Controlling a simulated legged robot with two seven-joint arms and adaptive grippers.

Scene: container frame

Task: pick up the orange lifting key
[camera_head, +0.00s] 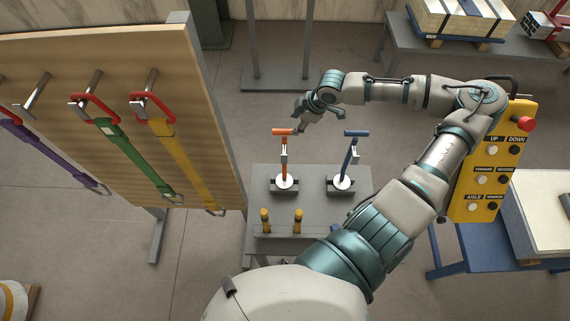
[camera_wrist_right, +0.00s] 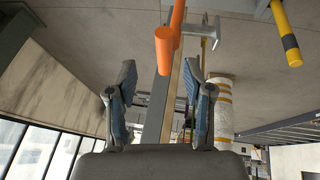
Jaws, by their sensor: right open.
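The orange lifting key (camera_head: 284,145) stands upright in a round white base on the grey table, with its T-shaped handle on top. My right gripper (camera_head: 300,117) is above and just behind the handle, apart from it as far as I can see. In the right wrist view the orange key (camera_wrist_right: 166,45) shows between the two open fingers of my right gripper (camera_wrist_right: 160,66), with gaps on both sides. Nothing is held. My left gripper is not in view.
A blue lifting key (camera_head: 349,155) stands in a like base to the right. Two yellow-black pegs (camera_head: 297,221) are at the table's (camera_head: 315,208) front. A wooden board (camera_head: 110,60) with hanging straps is at left; a yellow control box (camera_head: 490,165) is at right.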

